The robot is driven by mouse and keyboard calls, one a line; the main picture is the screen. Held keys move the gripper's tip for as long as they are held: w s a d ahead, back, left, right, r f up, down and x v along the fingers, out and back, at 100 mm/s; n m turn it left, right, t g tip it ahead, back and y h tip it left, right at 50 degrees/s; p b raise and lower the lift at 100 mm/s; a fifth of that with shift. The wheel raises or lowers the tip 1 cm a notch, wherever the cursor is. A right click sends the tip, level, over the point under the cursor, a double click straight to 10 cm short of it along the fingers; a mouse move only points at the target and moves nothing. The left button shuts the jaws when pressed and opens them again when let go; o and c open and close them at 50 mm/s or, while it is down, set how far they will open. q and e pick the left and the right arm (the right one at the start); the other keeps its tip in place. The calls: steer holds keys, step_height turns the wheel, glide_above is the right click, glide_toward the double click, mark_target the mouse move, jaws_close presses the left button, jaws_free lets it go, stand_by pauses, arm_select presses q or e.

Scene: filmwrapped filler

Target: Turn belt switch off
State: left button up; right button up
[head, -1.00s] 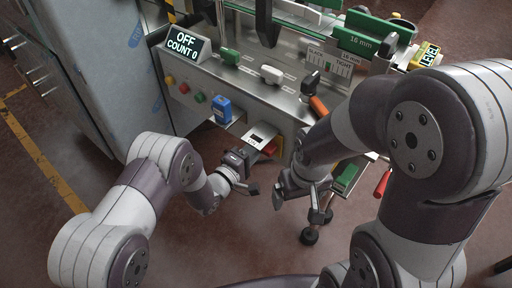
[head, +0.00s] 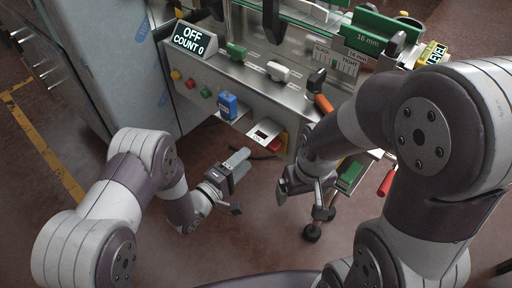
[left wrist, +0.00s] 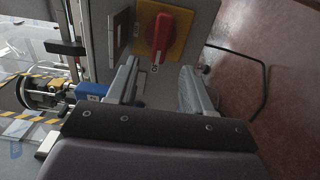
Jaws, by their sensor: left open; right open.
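A red rotary switch on a yellow plate sits on the grey machine front. It shows in the head view (head: 279,143), low on the panel, and close up in the left wrist view (left wrist: 162,38), its handle nearly upright there. My left gripper (head: 240,160) is open and empty, apart from the switch, below and left of it in the head view. In the left wrist view its fingers (left wrist: 160,82) are spread, with the switch beyond the gap. My right gripper (head: 301,200) is open near the machine's lower right. A display (head: 191,39) reads OFF, COUNT 0.
A blue box (head: 228,106) sits left of the switch, below red, yellow and green buttons (head: 190,84). Several levers line the panel top. An orange handle (head: 323,103) and a red handle (head: 387,182) stick out at right.

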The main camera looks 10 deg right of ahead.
arm_select(q)
steer(key=v, duration=0.4)
steer(key=shift+s+a, duration=0.25)
